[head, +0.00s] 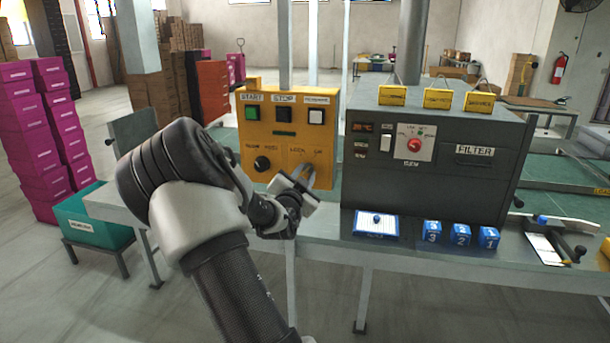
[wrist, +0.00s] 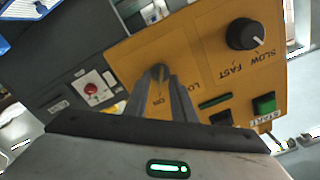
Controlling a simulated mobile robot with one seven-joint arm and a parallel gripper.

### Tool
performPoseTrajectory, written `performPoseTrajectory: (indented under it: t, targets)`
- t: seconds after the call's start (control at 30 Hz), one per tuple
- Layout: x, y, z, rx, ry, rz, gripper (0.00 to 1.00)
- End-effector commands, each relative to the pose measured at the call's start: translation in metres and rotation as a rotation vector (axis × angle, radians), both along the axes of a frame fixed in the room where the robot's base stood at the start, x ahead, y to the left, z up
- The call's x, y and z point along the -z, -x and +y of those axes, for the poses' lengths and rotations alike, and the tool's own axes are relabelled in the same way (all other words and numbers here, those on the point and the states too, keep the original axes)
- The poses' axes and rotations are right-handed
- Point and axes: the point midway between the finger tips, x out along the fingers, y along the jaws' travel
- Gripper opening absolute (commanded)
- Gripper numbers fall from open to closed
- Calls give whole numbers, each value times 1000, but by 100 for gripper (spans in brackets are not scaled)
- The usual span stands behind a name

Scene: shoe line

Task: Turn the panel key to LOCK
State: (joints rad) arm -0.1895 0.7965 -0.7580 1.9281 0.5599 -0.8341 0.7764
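The yellow control panel (head: 253,166) stands on the bench, left of the dark machine. In the wrist view the panel (wrist: 205,60) appears upside down. The small grey key (wrist: 160,73) sits on it, with the ON lettering by it and the LOCK lettering (wrist: 180,87) to one side, partly hidden by a finger. The key looks in line with ON. My gripper (wrist: 161,84) is at the panel face with one finger on each side of the key. A gap shows between the fingers; contact with the key is unclear. In the head view my gripper (head: 308,178) hides the key.
A black speed knob (wrist: 246,34) and the green START button (wrist: 264,103) are on the same panel. The dark filter machine (head: 440,165) with a red knob (head: 414,145) stands close on the right. Numbered blue blocks (head: 461,235) and a blue-edged tray (head: 360,233) lie on the bench front.

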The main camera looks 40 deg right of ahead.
Motion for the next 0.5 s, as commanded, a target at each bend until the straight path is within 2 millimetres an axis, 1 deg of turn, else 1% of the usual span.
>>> performPoseTrajectory:
  t: [0.23, 0.27, 0.3, 0.4, 0.5]
  targets:
    - [0, -1, -1, 0, 0, 0, 23]
    - [0, -1, -1, 0, 0, 0, 22]
    - [0, -1, -1, 0, 0, 0, 15]
    - [0, -1, -1, 0, 0, 0, 0]
    - [0, -1, -1, 0, 0, 0, 0]
